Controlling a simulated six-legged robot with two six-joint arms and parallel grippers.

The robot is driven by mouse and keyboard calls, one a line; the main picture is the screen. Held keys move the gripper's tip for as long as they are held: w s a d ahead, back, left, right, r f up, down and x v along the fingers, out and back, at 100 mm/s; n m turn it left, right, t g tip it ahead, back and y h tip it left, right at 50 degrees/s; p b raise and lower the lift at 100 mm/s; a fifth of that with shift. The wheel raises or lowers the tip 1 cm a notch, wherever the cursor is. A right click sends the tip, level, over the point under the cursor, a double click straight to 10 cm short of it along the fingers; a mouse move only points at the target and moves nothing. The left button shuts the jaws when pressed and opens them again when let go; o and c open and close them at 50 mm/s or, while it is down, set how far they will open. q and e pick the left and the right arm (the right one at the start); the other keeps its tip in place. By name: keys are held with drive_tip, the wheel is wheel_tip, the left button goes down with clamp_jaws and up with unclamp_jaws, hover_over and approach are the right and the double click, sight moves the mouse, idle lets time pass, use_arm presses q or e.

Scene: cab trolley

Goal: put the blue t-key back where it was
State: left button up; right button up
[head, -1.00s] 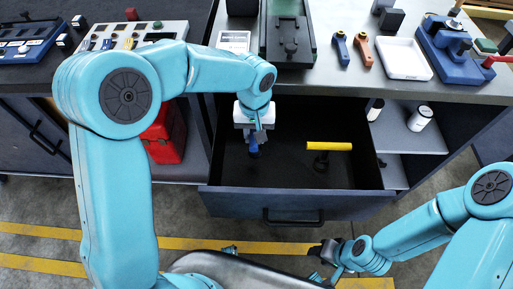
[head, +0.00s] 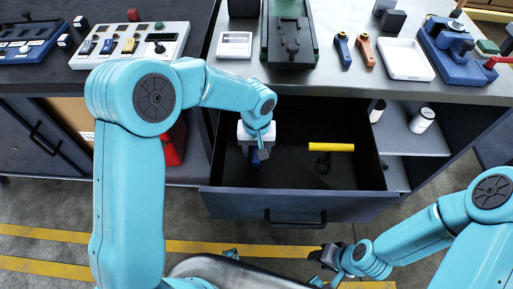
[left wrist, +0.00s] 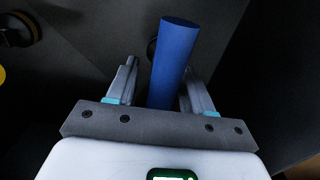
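The blue t-key (head: 255,157) is in the open drawer (head: 290,205), left of a yellow-handled t-key (head: 331,147). My left gripper (head: 258,146) is low in the drawer, right over the blue t-key and hiding much of it. In the left wrist view the blue handle (left wrist: 175,60) lies between the two fingers (left wrist: 160,85). The fingers stand apart, with a visible gap on the left side of the handle, so the gripper looks open around it. The lower end of the handle is hidden by the palm. My right gripper (head: 326,254) is outside, in front of the drawer; its fingers are unclear.
The drawer walls are close around my left gripper. On the worktop (head: 345,85) above stand a white tray (head: 406,60), a blue vise-like device (head: 452,50), blue and orange handles and a white display box (head: 235,44). White-and-black canisters (head: 422,120) stand on the side shelf.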

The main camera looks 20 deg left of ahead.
use_arm(q)
drive_tip(key=shift+r, duration=0.1)
drive_tip(key=shift+r, duration=0.55)
wheel_tip(320, 180, up, 11)
drive_tip(key=shift+r+p, duration=0.1)
drive_tip(key=shift+p, duration=0.7)
